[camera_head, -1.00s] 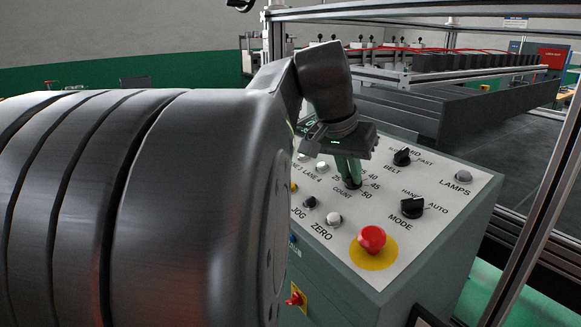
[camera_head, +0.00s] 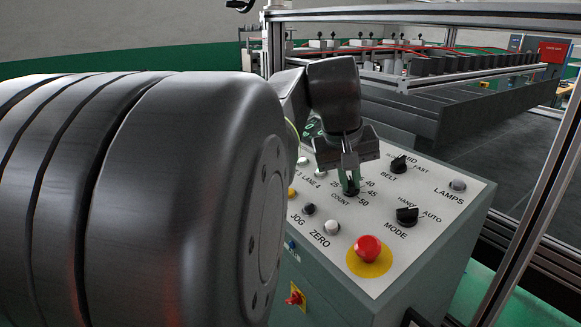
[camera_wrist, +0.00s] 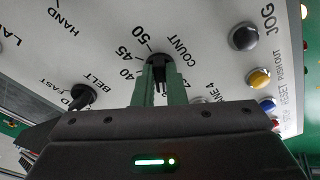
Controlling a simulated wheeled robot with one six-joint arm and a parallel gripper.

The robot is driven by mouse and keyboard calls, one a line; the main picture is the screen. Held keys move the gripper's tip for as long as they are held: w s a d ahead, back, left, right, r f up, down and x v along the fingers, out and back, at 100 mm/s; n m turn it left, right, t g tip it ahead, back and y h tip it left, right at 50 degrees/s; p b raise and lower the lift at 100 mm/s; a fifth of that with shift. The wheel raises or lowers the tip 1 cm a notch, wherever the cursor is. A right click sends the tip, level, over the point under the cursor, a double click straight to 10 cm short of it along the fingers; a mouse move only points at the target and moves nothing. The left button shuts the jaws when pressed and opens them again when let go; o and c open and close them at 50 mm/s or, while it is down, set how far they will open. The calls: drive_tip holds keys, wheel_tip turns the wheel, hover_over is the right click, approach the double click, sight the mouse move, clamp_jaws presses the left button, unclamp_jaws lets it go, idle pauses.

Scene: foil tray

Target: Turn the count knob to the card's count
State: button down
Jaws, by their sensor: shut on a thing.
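The count knob (camera_head: 351,193) is a small dark knob on the sloped control panel, ringed by printed numbers that include 25, 40, 45 and 50. My gripper (camera_head: 351,184) points down at the panel with its green fingers shut on this knob. In the wrist view the fingers (camera_wrist: 160,75) sit on either side of the dark knob (camera_wrist: 158,59), next to the word COUNT. The fingers cover most of the knob and part of its scale, so I cannot tell which number it points to. I cannot make out a card with a count.
The belt knob (camera_head: 399,164) and mode knob (camera_head: 407,214) lie to the right. A red mushroom button (camera_head: 368,248) on a yellow disc and a white zero button (camera_head: 332,227) lie in front. A metal frame post (camera_head: 535,170) stands at the right. My arm blocks the left side.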

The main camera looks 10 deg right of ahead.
idle(0.3)
drive_tip(key=c, duration=1.5)
unclamp_jaws()
drive_tip(key=shift+r, duration=0.1)
drive_tip(key=v, duration=1.3)
drive_tip(key=shift+s+r+b, duration=0.1)
drive_tip(key=shift+r+b, duration=0.25)
drive_tip(key=shift+f, duration=0.1)
drive_tip(key=x, duration=1.3)
drive_tip(key=shift+f+p, duration=0.35)
drive_tip(key=shift+f, duration=0.05)
